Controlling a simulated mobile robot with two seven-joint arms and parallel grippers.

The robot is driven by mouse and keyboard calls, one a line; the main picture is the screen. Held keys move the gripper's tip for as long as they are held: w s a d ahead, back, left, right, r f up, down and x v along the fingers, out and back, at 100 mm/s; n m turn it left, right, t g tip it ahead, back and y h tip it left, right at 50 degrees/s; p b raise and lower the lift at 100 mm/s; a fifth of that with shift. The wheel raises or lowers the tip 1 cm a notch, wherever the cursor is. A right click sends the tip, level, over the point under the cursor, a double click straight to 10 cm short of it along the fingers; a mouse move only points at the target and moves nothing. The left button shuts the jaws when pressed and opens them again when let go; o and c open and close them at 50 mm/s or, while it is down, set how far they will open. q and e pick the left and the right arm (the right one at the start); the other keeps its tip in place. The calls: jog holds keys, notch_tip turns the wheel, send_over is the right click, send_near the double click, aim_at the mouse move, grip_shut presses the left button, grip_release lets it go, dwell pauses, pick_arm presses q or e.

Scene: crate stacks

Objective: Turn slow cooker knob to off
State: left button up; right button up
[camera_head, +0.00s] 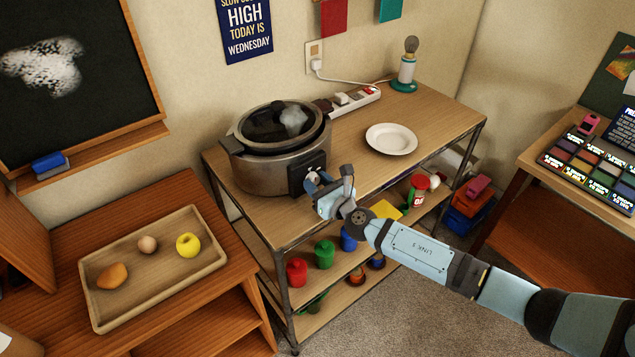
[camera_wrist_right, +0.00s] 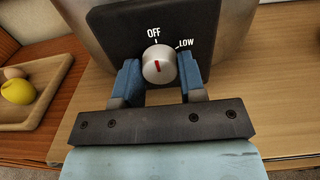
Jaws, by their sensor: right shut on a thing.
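The slow cooker (camera_head: 262,172) stands on the wooden shelf top, with its dark lid on. Its black control panel (camera_head: 309,166) faces my right gripper (camera_head: 320,182). In the right wrist view, the silver knob (camera_wrist_right: 158,60) sits on the black panel (camera_wrist_right: 115,18) below the labels OFF and LOW. Its red mark runs nearly straight up, roughly in line with the OFF tick. The blue fingers of my right gripper (camera_wrist_right: 158,76) are shut on the knob, one on each side. In the head view the gripper mostly hides the knob. My left gripper is not in view.
A white plate (camera_head: 391,139) and a power strip (camera_head: 350,100) lie on the shelf top (camera_head: 350,152). A lamp (camera_head: 406,68) stands at its back right. A wooden tray (camera_head: 118,305) with fruit and an egg-like thing is at the left. Jars stand on the lower shelf.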

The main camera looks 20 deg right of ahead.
dwell(0.3)
jog(key=o, duration=0.9)
jog(key=b+v, duration=0.1)
jog(key=v, duration=1.2)
jog(key=shift+s+d, duration=0.1)
jog(key=shift+s, duration=0.3)
